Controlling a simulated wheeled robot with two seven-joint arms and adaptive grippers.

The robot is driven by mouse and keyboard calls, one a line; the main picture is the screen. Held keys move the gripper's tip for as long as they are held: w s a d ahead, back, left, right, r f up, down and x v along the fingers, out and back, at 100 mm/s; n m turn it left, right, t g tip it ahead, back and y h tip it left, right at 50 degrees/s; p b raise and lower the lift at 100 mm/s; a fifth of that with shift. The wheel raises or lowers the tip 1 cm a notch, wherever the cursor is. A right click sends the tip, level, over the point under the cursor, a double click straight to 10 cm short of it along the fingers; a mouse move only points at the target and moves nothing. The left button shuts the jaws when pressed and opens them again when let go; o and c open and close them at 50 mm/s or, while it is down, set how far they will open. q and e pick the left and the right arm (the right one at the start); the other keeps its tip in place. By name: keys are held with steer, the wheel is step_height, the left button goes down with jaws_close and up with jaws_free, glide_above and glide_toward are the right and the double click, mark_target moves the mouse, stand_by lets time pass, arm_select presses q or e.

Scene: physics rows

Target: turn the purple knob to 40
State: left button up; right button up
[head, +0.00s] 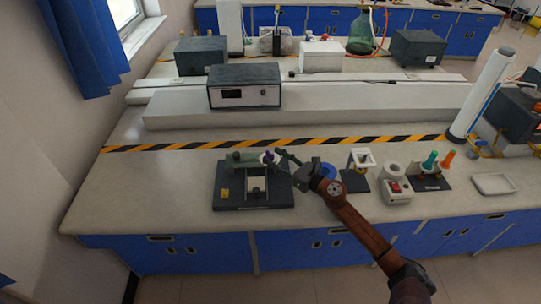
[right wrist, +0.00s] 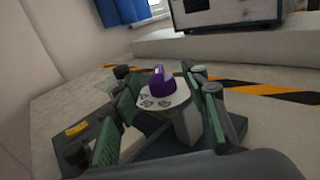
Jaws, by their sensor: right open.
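The purple knob (right wrist: 158,83) sits on a round white dial plate (right wrist: 166,102) with dark markings. The markings are too small to read. In the head view the knob (head: 269,155) is small, at the back of a dark base plate (head: 230,201) with a yellow label. My right gripper (right wrist: 165,112) is open, with its green-padded fingers on either side of the dial and knob. A gap shows between knob and fingers, so it is not gripped. In the head view my right gripper (head: 263,158) reaches in from the right over the base plate. My left gripper is not in view.
Right of the base plate stand a white-topped stand (head: 361,159), a white device with a red switch (head: 396,187) and a rack with green and orange items (head: 432,182). A grey box (head: 243,87) sits on the raised ledge behind. The bench at left is clear.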

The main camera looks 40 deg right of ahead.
steer(key=v, duration=0.9)
steer(key=shift+s, duration=0.25)
